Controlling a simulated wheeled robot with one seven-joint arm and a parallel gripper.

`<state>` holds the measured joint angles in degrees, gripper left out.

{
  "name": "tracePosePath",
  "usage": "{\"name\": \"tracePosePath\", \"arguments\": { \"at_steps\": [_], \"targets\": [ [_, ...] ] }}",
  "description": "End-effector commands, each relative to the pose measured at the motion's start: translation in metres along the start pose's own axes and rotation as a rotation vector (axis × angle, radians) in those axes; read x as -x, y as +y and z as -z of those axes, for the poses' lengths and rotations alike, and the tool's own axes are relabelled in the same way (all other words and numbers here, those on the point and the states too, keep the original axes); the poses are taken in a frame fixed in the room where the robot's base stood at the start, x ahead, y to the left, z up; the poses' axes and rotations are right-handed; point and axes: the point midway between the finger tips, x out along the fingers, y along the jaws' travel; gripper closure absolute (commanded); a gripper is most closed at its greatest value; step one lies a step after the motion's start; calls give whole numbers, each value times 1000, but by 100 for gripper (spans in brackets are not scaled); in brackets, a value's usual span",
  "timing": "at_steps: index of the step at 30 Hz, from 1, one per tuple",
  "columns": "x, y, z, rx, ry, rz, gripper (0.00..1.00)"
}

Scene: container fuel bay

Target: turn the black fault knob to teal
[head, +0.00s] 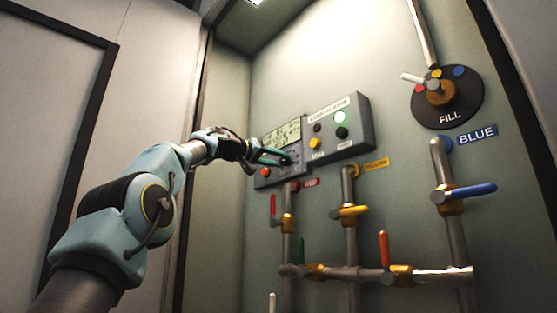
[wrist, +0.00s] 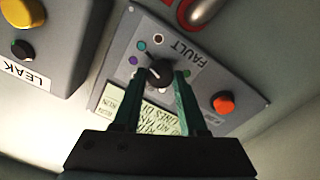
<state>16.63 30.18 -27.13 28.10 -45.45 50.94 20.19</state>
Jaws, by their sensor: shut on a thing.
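The black fault knob (wrist: 160,73) sits on the grey panel marked FAULT, ringed by small coloured dots. A light mark on the knob points to the upper left. In the head view my gripper (head: 287,159) reaches the panel and hides the knob.
A red-orange button (wrist: 223,102) and a text display (wrist: 155,119) are on the same panel. The leak alarm box (head: 340,127) adjoins on the right in the head view. Pipes with a red-handled valve (head: 273,207) run below. The FILL dial (head: 449,101) is farther right.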

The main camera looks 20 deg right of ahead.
Motion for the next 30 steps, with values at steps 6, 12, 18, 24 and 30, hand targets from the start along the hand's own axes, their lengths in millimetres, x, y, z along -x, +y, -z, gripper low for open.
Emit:
{"name": "tracePosePath", "arguments": {
  "at_steps": [6, 12, 18, 24, 30],
  "targets": [
    [1, 3, 3, -1, 8, -2, 44],
    [0, 1, 2, 0, 4, -1, 29],
    [1, 0, 0, 1, 2, 0, 29],
    [24, -2, -2, -1, 4, 2, 29],
    [64, -2, -2, -1, 6, 3, 29]
  ]
}}
